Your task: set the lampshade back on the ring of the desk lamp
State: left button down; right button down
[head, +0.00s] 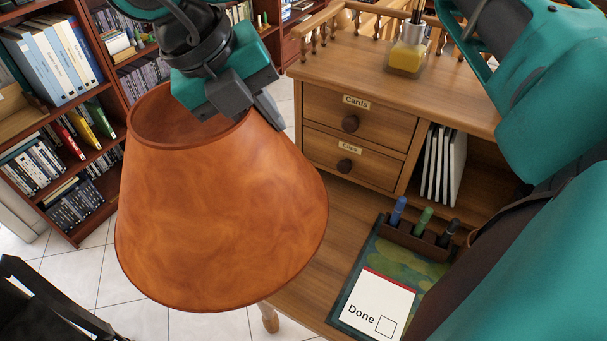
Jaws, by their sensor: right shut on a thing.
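The lampshade (220,215), orange-brown and mottled, hangs in the left half of the head view with its narrow opening up and its wide rim down, slightly tilted. My right gripper (243,112) is shut on its upper rim at the right side of the opening. The shade is held in the air, beside and partly in front of the desk's left edge. My left gripper is not in view.
The wooden desk (335,215) carries a drawer unit (358,120), pen holder (415,240) and "Done" notepad (372,303). A yellow-filled glass object (407,57) stands on the unit. A bookcase (75,165) is at left. My teal arm covers the right side.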

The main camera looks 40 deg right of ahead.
notch_tip(320, 180, down, 20)
jog(key=b, duration=0.2)
jog(key=shift+r, duration=0.25)
jog(key=shift+f, duration=0.1)
jog(key=shift+f, duration=0.15)
jog(key=c, duration=1.1)
grip_release()
jog(key=shift+o, duration=0.2)
